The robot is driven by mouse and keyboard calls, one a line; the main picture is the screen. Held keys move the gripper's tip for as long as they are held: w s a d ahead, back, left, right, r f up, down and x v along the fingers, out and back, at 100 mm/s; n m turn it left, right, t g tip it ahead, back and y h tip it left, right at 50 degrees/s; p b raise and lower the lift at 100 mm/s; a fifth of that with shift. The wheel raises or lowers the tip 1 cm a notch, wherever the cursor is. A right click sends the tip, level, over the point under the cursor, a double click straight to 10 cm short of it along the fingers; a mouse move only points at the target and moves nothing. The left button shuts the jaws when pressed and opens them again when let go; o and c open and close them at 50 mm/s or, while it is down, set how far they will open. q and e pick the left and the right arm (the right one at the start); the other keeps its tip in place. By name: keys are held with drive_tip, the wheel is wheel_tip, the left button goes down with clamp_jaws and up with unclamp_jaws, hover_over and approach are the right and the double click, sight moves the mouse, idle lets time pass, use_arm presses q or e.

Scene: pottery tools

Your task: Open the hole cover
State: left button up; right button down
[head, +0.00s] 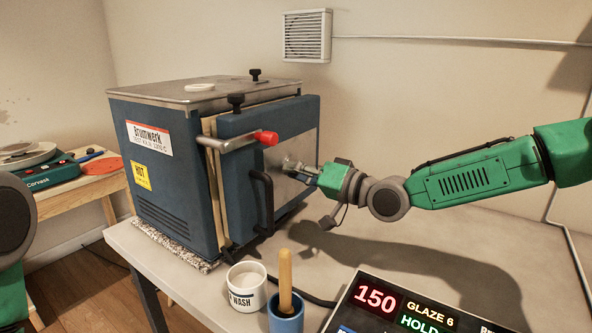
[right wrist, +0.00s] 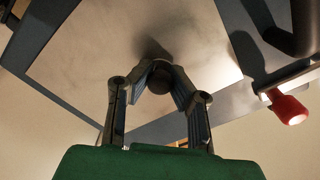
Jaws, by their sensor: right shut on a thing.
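The blue kiln (head: 165,200) stands on the table with its door toward me. A bare metal plate (head: 303,140) covers part of the door's face, and it fills much of the right wrist view (right wrist: 100,50). A dark round knob (right wrist: 159,80), apparently the hole cover's, stands out from this plate. My right gripper (head: 300,170) reaches the plate from the right. In the right wrist view its two fingers (right wrist: 168,80) are closed around the knob. In the head view the fingers hide most of it. My left gripper is out of view; only part of my left arm shows.
A latch bar with a red knob (head: 267,138) and a black door handle (head: 263,200) stick out left of my gripper. A white mug (head: 247,287), a blue cup (head: 286,315) with a wooden handle and a display panel (head: 400,310) stand in front. The table's right side is clear.

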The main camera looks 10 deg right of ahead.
drive_tip(key=m, duration=0.2)
drive_tip(key=r+m, duration=0.1)
drive_tip(key=shift+m, duration=0.4)
drive_tip(key=shift+r+m+b, duration=0.2)
drive_tip(key=shift+m+b, duration=0.05)
drive_tip(key=shift+m, duration=0.65)
drive_tip(key=shift+r+m+b, duration=0.15)
drive_tip(key=shift+m+b, duration=0.05)
drive_tip(key=shift+m, duration=0.7)
drive_tip(key=c, duration=1.4)
unclamp_jaws()
drive_tip(key=shift+f, duration=0.15)
drive_tip(key=shift+d, duration=0.1)
